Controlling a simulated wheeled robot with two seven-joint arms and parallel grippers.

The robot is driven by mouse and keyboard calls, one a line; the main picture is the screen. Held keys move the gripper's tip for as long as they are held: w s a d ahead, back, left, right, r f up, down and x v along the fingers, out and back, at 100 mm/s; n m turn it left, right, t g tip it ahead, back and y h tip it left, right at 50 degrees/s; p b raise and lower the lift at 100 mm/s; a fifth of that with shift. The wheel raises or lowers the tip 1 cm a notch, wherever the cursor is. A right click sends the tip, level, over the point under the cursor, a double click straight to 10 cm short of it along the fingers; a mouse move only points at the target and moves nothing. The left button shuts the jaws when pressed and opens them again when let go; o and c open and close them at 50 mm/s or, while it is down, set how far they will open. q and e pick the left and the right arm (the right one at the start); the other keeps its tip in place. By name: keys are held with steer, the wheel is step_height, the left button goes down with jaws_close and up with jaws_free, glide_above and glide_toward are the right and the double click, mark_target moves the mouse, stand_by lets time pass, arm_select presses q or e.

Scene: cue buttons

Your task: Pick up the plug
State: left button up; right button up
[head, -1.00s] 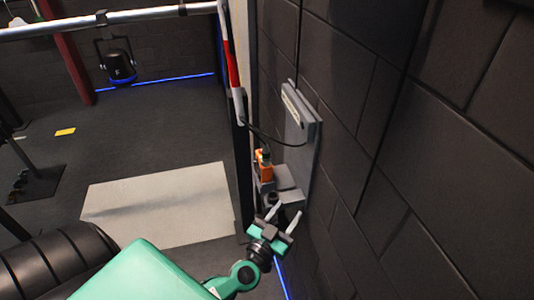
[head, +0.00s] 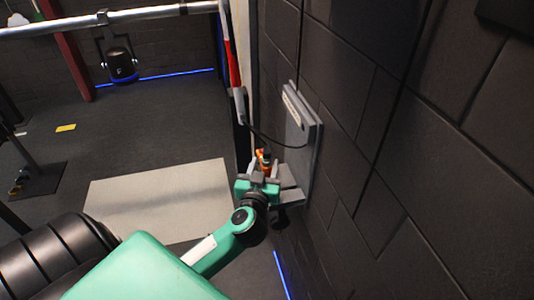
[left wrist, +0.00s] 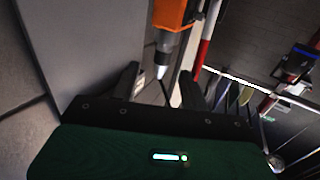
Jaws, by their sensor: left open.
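The plug (head: 261,156) is orange with a dark section. In the head view it stands by the grey wall bracket, partly hidden behind my left gripper (head: 263,168). In the left wrist view the plug (left wrist: 169,17) comes in at the top, and its dark neck and pale tip point down towards the gap between my fingers. My left gripper (left wrist: 160,84) is open, one finger on each side of that tip, with gaps visible. My right gripper is in neither view.
A grey panel bracket (head: 302,130) is fixed to the dark brick wall (head: 430,180). A black cable (head: 275,141) hangs by it. A red and white pole (head: 233,70) stands just left. A pale mat (head: 150,205) lies on the open floor.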

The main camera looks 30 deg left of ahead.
mark_target(266, 155)
arm_select(q)
steer(key=shift+p+x, duration=0.5)
steer(key=shift+x, duration=2.55)
steer(key=shift+s, duration=0.1)
jaws_close()
steer(key=shift+r, duration=0.1)
